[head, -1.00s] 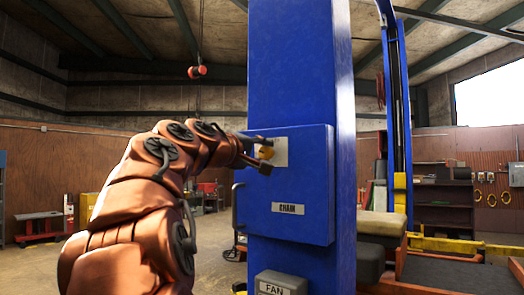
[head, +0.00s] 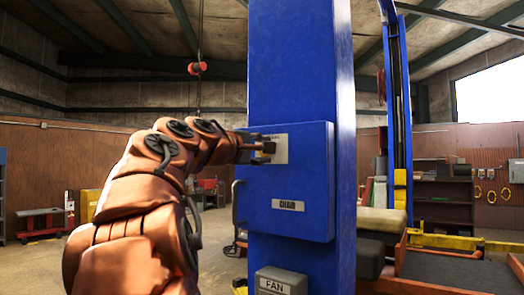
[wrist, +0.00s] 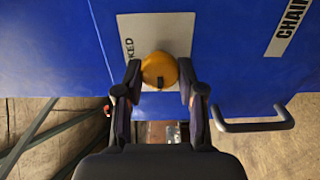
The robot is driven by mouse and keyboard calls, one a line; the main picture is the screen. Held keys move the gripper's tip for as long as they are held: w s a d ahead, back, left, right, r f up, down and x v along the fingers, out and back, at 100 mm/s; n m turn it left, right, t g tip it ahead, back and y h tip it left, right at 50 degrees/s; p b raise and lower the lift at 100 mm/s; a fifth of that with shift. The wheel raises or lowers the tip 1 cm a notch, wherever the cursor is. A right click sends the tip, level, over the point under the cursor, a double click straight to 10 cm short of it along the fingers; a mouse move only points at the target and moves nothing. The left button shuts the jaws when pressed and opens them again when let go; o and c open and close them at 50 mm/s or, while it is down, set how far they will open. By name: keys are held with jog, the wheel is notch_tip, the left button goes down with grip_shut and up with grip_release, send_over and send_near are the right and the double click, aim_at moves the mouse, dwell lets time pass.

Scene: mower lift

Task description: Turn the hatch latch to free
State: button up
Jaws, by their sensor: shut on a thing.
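The hatch latch is a round yellow knob (wrist: 158,70) with a small dark mark at its lower edge, on a pale plate (wrist: 180,28) with lettering ending in "KED". The plate (head: 281,148) sits high on the blue hatch (head: 315,175), which lies flat against the blue post. My gripper (wrist: 160,84) is shut on the knob, one finger on each side. In the head view my gripper (head: 265,147) reaches the plate from the left and hides the knob. The rest of the plate's lettering is covered or too small to read.
A bar handle (head: 235,202) stands out from the hatch's left edge, below my arm. A "CHAIN" label (head: 288,205) is on the hatch. A grey "FAN" box (head: 280,282) sits lower on the post.

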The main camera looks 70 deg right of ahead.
jog(key=o, duration=1.1)
jog(key=v, duration=1.2)
